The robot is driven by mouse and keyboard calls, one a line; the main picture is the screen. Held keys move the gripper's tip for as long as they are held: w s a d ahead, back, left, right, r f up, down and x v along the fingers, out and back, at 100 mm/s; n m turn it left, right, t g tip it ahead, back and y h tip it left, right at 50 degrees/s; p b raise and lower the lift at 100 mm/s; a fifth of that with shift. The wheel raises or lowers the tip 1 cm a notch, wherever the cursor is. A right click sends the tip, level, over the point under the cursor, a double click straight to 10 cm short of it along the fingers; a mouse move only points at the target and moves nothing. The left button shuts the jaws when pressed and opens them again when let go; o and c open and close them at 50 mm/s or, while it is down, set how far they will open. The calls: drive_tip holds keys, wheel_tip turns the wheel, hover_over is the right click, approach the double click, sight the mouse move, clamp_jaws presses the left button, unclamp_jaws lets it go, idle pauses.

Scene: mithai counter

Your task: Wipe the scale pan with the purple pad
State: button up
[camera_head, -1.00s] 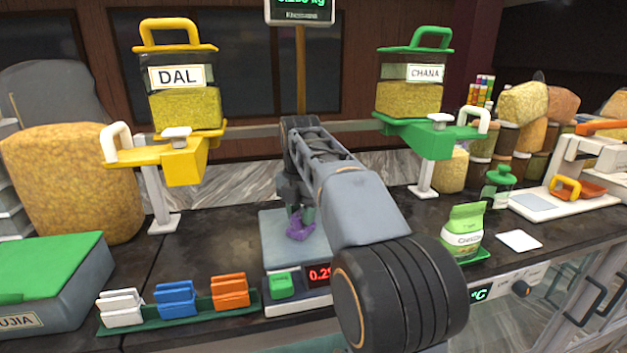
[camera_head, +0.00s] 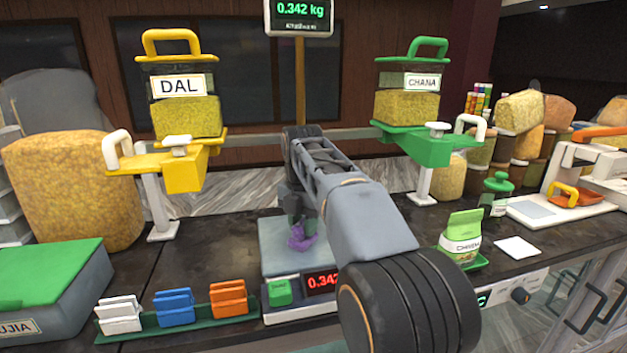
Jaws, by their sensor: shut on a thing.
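The scale pan (camera_head: 275,262) is a pale grey square plate on the counter in front of me. My gripper (camera_head: 300,228) points down over the pan, shut on the purple pad (camera_head: 301,241). The pad is at the pan's middle and looks to be touching it. My arm hides the right part of the pan.
A green rack (camera_head: 190,319) with white, blue and orange clips stands at the front left. The yellow DAL dispenser (camera_head: 185,170) and green CHANA dispenser (camera_head: 425,148) flank the scale. A green-lidded box (camera_head: 45,272) is at left; a pouch (camera_head: 461,240) stands at right.

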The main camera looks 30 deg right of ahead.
drive_tip(key=shift+a+r, duration=0.2)
drive_tip(key=shift+a, duration=0.2)
drive_tip(key=r+p, duration=0.5)
drive_tip(key=shift+w+d+r, duration=0.1)
drive_tip(key=shift+d+r, duration=0.1)
drive_tip(key=shift+r, duration=1.1)
drive_tip(key=shift+a, duration=0.1)
